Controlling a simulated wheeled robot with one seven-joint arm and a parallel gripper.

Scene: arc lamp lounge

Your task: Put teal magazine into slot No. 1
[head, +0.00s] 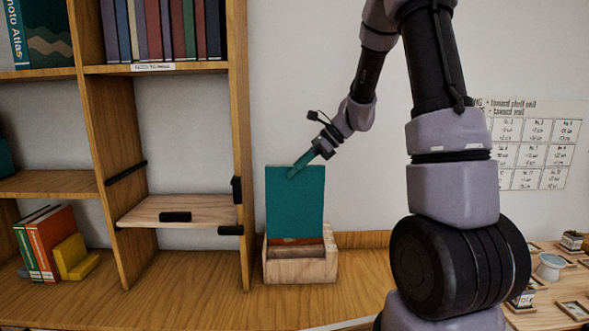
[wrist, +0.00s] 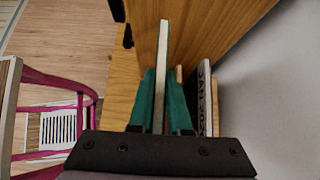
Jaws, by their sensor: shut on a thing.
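The teal magazine (head: 295,205) is upright, its broad face toward the head camera, at the wooden holder (head: 302,271) beside the shelf. My gripper (head: 292,172) is shut on its upper edge. In the wrist view the magazine (wrist: 161,65) shows edge-on as a thin pale strip between the two teal fingers of my gripper (wrist: 161,125). Its lower edge appears at the height of the holder's back part; I cannot tell whether it is inside a slot or just above one. No slot number is readable.
A dark magazine with lettering (wrist: 205,95) stands on the wall side in the wrist view. An orange strip (head: 290,241) shows in the holder. The wooden shelf unit (head: 241,150) stands close on the left. A side table with small objects (head: 550,266) is at right.

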